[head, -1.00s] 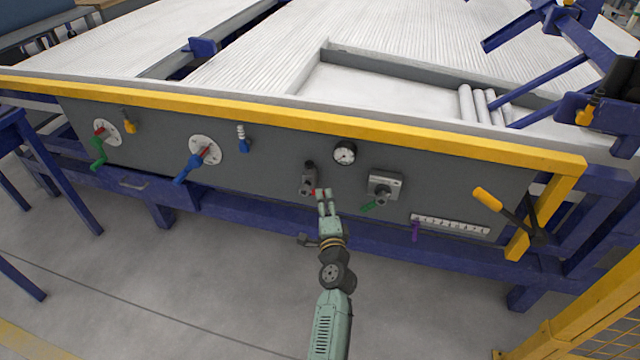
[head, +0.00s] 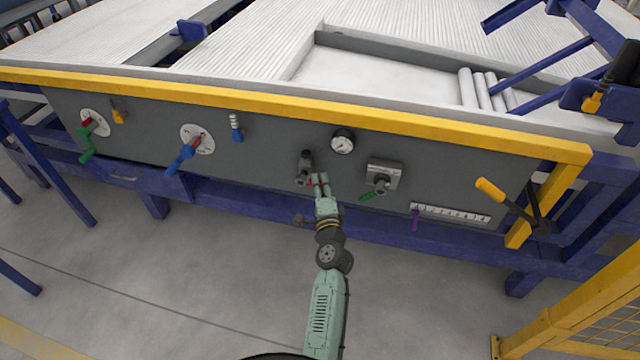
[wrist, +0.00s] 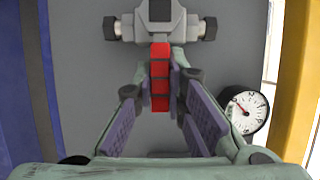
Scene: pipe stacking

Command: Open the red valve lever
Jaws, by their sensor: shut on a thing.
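The red valve lever (wrist: 160,80) hangs between the two fingers of my gripper (wrist: 161,65) in the wrist view. It extends from a grey valve body (wrist: 159,15) at the top of that view. In the head view, the dark grey valve (head: 304,170) is on the middle of the grey panel, and only a small red bit of the lever shows. My gripper (head: 320,181) reaches it from below and is shut on the lever, with a finger on each side.
A round gauge (head: 342,141) is right of the valve, followed by a grey fitting with a green handle (head: 374,195). Blue (head: 181,160) and green (head: 86,146) handles are to the left. A yellow rail (head: 280,108) runs above the panel, and a yellow-gripped lever (head: 490,189) is far right.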

